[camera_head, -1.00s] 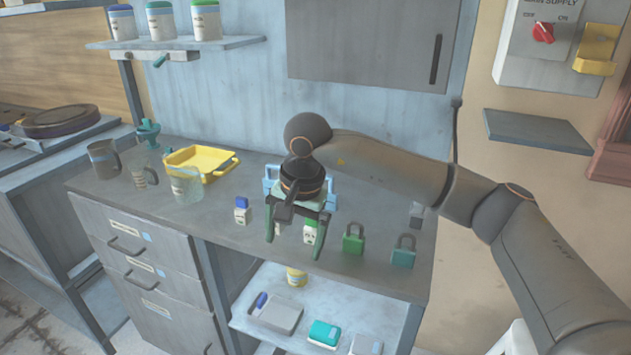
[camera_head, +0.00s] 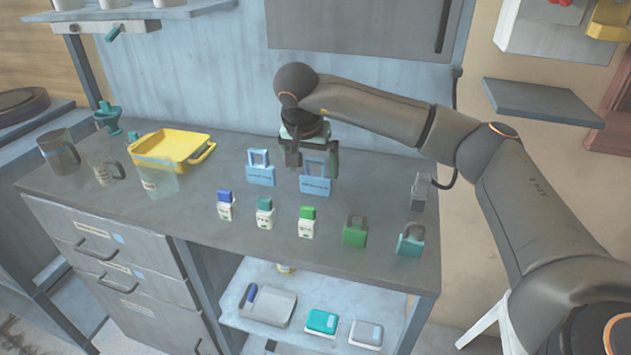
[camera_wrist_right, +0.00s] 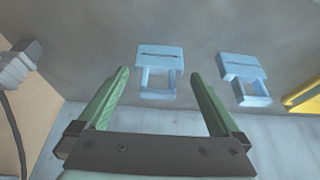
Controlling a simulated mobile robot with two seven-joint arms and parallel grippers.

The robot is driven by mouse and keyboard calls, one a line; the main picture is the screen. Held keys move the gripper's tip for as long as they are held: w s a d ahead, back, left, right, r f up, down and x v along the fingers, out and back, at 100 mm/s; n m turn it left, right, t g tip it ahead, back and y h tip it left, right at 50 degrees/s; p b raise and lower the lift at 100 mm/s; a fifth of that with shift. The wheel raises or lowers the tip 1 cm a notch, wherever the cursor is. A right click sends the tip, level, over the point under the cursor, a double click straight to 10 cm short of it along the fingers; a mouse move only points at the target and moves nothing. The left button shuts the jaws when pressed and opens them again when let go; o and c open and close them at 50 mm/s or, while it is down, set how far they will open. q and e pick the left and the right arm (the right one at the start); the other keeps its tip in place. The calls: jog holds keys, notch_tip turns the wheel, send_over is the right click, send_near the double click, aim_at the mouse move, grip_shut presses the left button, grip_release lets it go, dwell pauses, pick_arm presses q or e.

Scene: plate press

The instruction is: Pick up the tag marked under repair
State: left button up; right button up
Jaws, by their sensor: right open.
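Two light blue tags stand on the grey counter, a left one (camera_head: 261,175) and a right one (camera_head: 315,187). Each has a dark line of print too small to read, so I cannot tell which is marked under repair. My right gripper (camera_head: 313,163) is open, close above and behind the right tag, partly overlapping its upper frame. In the right wrist view, the green fingers (camera_wrist_right: 160,80) spread to either side of this same tag (camera_wrist_right: 160,54), with nothing gripped. The other tag (camera_wrist_right: 245,70) lies outside the fingers to the right. My left gripper is out of view.
In front of the tags stand small bottles with blue (camera_head: 225,196), teal (camera_head: 264,203) and green (camera_head: 307,212) caps. Green (camera_head: 355,236) and teal (camera_head: 410,246) padlocks stand right of them. A yellow tray (camera_head: 200,158) and clear jugs are at left. A grey block (camera_head: 420,193) stands at right.

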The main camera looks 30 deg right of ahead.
aim_at(315, 176)
jog(key=x, duration=0.5)
jog(key=shift+s+b, duration=0.2)
jog(key=shift+b, duration=0.1)
jog(key=c, duration=1.1)
jog(key=shift+r, duration=0.15)
